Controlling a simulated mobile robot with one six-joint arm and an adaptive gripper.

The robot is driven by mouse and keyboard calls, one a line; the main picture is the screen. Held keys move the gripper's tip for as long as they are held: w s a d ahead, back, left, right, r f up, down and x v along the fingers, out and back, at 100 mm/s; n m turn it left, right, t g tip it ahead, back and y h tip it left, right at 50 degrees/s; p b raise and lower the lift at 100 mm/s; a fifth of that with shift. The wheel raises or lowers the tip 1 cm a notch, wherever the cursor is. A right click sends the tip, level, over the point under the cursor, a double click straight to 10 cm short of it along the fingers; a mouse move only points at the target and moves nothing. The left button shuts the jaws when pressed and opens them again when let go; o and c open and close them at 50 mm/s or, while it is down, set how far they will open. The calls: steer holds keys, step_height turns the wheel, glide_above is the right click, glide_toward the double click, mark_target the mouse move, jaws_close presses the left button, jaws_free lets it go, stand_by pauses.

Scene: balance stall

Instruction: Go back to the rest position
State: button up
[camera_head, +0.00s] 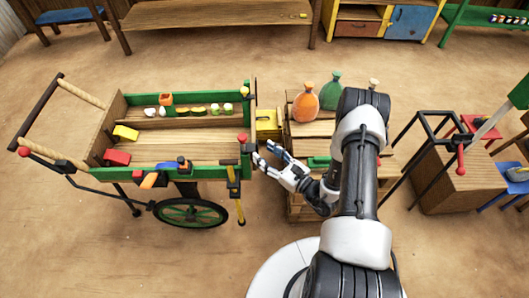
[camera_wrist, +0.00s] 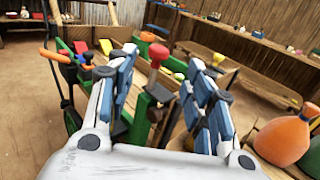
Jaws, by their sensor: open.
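My gripper (camera_head: 270,157) is open in the head view, between the right end of the green cart and the wooden crates. Its jaws seem empty. In the wrist view the two blue-padded fingers of my gripper (camera_wrist: 168,80) stand wide apart. A red knob (camera_wrist: 158,53) on a green post of the cart shows between them, beyond the fingertips. I cannot tell whether the fingers touch the cart. My arm reaches up from the bottom of the head view and bends toward the left.
The green and wooden cart (camera_head: 190,173) holds several small items, a yellow block (camera_head: 126,132) and a red block (camera_head: 117,157). An orange bottle (camera_head: 305,106) and a green bottle (camera_head: 331,92) stand on the crates. A metal frame stand (camera_head: 425,116) is at right. Open floor lies behind.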

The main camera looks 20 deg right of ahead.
stand_by(0.3)
steer(key=a+r+n+g+y, duration=0.65)
steer(key=a+r+n, duration=0.3)
steer(key=r, duration=0.55)
steer(key=s+a+r+n+g, duration=0.7)
steer(key=s+r+n+g, duration=0.2)
steer(key=s, duration=0.2)
steer(key=s+d+r+n+g+h, duration=0.15)
steer(key=s+r+n+h, duration=0.25)
steer(key=s+n+h, duration=0.45)
steer(key=s+d+r+n+t+h, duration=0.3)
steer(key=s+d+r+t+h, duration=0.2)
steer(key=d, duration=0.4)
steer(key=shift+s+d+n+t+h, duration=0.3)
steer(key=shift+s+d+t+h, duration=0.1)
steer(key=shift+s+h, duration=0.2)
